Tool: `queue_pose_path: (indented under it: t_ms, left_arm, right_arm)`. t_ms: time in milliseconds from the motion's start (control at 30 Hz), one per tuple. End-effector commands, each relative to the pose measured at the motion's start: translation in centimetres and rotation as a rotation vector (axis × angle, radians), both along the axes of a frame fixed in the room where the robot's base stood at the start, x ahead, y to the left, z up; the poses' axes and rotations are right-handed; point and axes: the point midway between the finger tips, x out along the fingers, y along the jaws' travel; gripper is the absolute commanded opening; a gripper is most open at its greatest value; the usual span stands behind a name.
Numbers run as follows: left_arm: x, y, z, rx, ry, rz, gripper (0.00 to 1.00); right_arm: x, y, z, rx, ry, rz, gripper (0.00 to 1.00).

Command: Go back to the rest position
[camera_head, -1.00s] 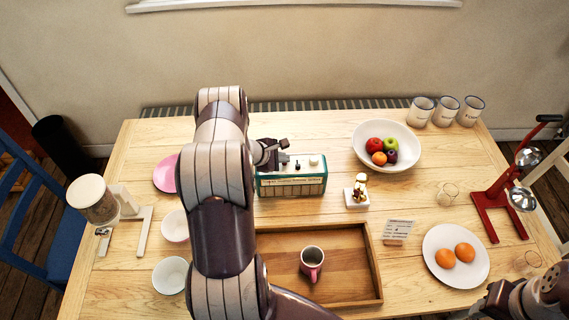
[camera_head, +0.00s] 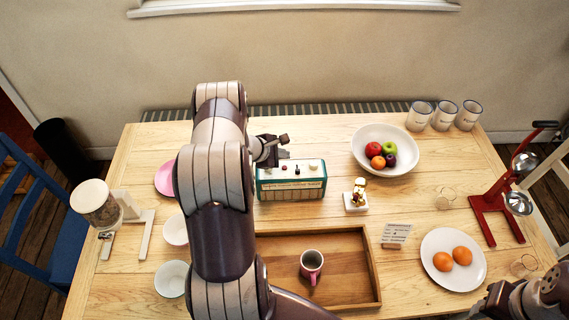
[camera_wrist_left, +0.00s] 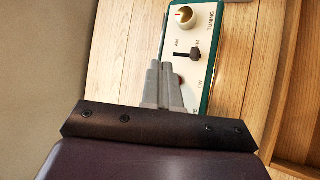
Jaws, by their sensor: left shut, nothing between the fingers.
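My left gripper (camera_head: 284,139) is shut and empty. In the head view it is just behind the left part of a teal and cream radio (camera_head: 291,188), and appears above the table. In the left wrist view its closed fingers (camera_wrist_left: 164,72) overlap the radio's cream top (camera_wrist_left: 198,65). That top bears a tuning knob (camera_wrist_left: 185,16) and a dark slider (camera_wrist_left: 194,54). I cannot tell the exact gap between fingertips and radio. Part of my right arm shows at the lower right corner; its fingers are not visible.
A wooden tray (camera_head: 371,268) with a pink-handled mug (camera_head: 311,266) lies in front of the radio. A small figurine (camera_head: 356,197), a fruit bowl (camera_head: 365,135) and a plate of oranges (camera_head: 430,273) are to the right. My left arm partly hides a pink plate (camera_head: 164,179) and white bowls (camera_head: 172,277).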

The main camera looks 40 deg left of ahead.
Motion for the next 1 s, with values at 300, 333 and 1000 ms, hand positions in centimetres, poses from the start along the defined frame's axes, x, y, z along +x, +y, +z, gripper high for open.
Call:
queue_pose_path:
  t_ms: [300, 333, 1000]
  left_arm:
    - [0.0, 0.0, 3.0, 0.000, 0.001, -0.001, 0.00]
    - [0.0, 0.0, 3.0, 0.000, 0.001, -0.001, 0.00]
    - [-11.4, -10.6, 3.3, 0.188, 0.353, -0.713, 0.00]
  right_arm:
    - [0.0, 0.0, 1.8, 0.000, 0.000, 0.000, 0.43]
    - [0.0, 0.0, 1.8, 0.000, 0.000, 0.000, 0.43]
    - [0.0, 0.0, 0.1, 0.000, 0.000, 0.000, 0.43]
